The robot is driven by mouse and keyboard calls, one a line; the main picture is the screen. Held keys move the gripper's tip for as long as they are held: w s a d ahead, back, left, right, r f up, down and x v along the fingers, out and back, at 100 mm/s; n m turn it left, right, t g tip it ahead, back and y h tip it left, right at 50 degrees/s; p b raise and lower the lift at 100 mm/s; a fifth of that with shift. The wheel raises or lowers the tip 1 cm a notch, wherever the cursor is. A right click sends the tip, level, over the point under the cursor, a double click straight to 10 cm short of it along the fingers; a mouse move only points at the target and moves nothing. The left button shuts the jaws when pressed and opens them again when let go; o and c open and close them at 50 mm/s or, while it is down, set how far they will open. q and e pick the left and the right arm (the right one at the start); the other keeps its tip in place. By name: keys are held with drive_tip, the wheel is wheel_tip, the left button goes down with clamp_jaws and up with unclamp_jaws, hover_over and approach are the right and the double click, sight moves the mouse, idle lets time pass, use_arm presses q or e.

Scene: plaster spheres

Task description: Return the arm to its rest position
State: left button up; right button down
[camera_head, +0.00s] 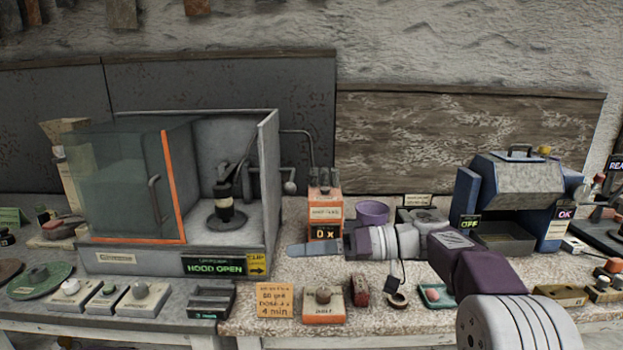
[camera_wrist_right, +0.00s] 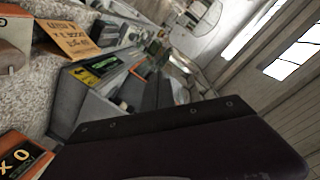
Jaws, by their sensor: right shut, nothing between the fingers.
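My right arm comes in from the lower right in the head view and reaches left over the bench. Its gripper (camera_head: 314,249) is shut and empty, pointing left in front of the orange counter box (camera_head: 325,213). In the right wrist view the dark gripper body (camera_wrist_right: 180,145) fills the lower part, and the room behind appears tilted. My left gripper is not in view.
A fume hood (camera_head: 262,190) with its glass door open and a "HOOD OPEN" sign stands left. A blue machine (camera_head: 467,196) stands right. A yellow note card (camera_head: 274,300), a knob box (camera_head: 323,306) and small items line the bench front. Free space lies above the bench.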

drive_tip(key=s+d+f+m+h, duration=0.25)
drive_tip(key=s+f+h, duration=0.2)
drive_tip(key=f, duration=0.35)
drive_tip(key=s+d+f+m+g+h, duration=0.1)
drive_tip(key=s+d+f+m+h, duration=0.15)
drive_tip(key=s+f, duration=0.45)
drive_tip(key=s+d+f+m+h, duration=0.1)
drive_tip(key=s+d+f+h, duration=0.3)
drive_tip(key=f, duration=0.5)
drive_tip(key=s+d+f+m+h, duration=0.2)
drive_tip(key=s+d+f+h, duration=0.35)
drive_tip(key=d+f, duration=0.3)
wheel_tip(320, 180, up, 19)
drive_tip(key=w+d+m+t+p, duration=0.1)
drive_tip(key=w+d+p, duration=0.1)
drive_tip(key=p, duration=1.7)
drive_tip(key=shift+w, duration=0.2)
